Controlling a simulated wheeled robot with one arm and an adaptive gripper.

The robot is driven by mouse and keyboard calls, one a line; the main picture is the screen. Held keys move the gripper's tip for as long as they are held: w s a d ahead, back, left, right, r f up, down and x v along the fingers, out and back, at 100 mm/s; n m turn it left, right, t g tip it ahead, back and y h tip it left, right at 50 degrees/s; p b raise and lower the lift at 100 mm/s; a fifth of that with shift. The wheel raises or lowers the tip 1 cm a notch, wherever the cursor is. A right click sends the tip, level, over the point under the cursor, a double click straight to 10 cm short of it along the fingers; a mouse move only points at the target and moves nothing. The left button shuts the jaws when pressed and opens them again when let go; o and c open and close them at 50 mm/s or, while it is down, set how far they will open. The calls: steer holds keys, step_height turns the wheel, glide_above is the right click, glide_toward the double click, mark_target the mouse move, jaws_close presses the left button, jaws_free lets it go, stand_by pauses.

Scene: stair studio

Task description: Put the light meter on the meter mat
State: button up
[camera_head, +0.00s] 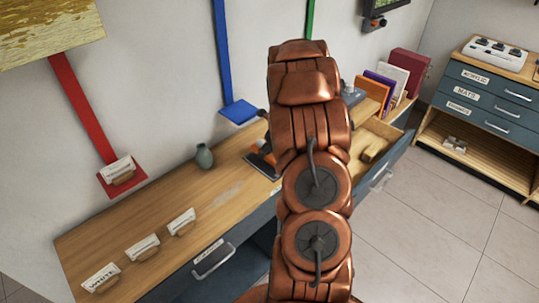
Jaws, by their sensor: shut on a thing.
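My copper-coloured arm fills the middle of the view, and my gripper does not show; it is hidden behind the arm or outside the picture. I cannot pick out the light meter or anything held. The meter mat cannot be told for certain. A dark flat piece (264,167) with an orange part lies on the bench just left of my arm, partly covered by it. A small grey-blue item (353,95) shows just right of my arm, too small to identify.
The wooden bench (150,225) carries several white cards and a grey-green vase (204,156). A red square (108,188) and a blue square (238,110) end wall stripes. An open drawer (385,147) juts out right. A drawer cabinet (490,90) stands far right; floor between is clear.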

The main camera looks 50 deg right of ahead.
mark_target(270, 156)
steer(key=shift+f+p, duration=0.35)
steer(key=shift+f, duration=1.15)
steer(key=shift+f, duration=0.1)
steer(key=o, duration=1.2)
steer(key=b+v, duration=0.2)
steer(key=v, duration=1)
steer(key=shift+a, duration=0.1)
